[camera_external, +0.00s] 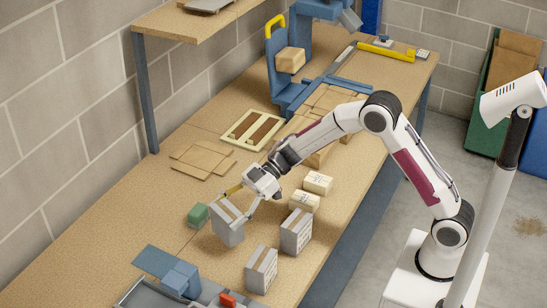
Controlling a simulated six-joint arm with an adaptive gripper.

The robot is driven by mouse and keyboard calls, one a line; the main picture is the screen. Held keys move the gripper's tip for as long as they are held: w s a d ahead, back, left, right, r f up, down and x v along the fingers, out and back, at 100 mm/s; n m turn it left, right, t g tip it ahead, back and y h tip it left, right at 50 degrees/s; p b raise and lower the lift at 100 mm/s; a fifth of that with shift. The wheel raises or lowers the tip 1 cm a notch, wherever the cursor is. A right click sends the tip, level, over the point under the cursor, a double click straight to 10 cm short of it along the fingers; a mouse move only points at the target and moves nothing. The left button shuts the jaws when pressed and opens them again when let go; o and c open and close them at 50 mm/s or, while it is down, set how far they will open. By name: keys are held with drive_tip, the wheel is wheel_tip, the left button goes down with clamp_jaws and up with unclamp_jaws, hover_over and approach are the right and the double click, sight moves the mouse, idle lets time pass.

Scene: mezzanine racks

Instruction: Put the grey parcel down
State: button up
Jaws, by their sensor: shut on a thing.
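My gripper (245,203) reaches over the workbench and is shut on a grey parcel (226,224). The parcel is tilted between the fingers; whether its bottom touches the bench is hard to tell. Two similar grey parcels stand upright on the bench: one (296,232) to the right of the held one, one (261,270) nearer the front. A small green block (198,215) lies just left of the held parcel, close to it or touching it in the picture.
Two cream boxes (318,183) (303,201) lie right of my gripper. Flat cardboard (202,158) and a cream-framed tray (252,130) lie behind. A blue-grey device (181,276) stands at the front left. The workbench (115,262) has bare surface left of the green block.

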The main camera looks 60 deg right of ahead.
sight(220, 230)
drive_tip(key=shift+f, duration=0.2)
drive_tip(key=shift+f, duration=1.9)
drive_tip(key=shift+f, duration=0.1)
drive_tip(key=o, duration=1.4)
drive_tip(key=shift+o, duration=0.2)
drive_tip(key=shift+v, duration=0.95)
drive_tip(key=v, duration=1)
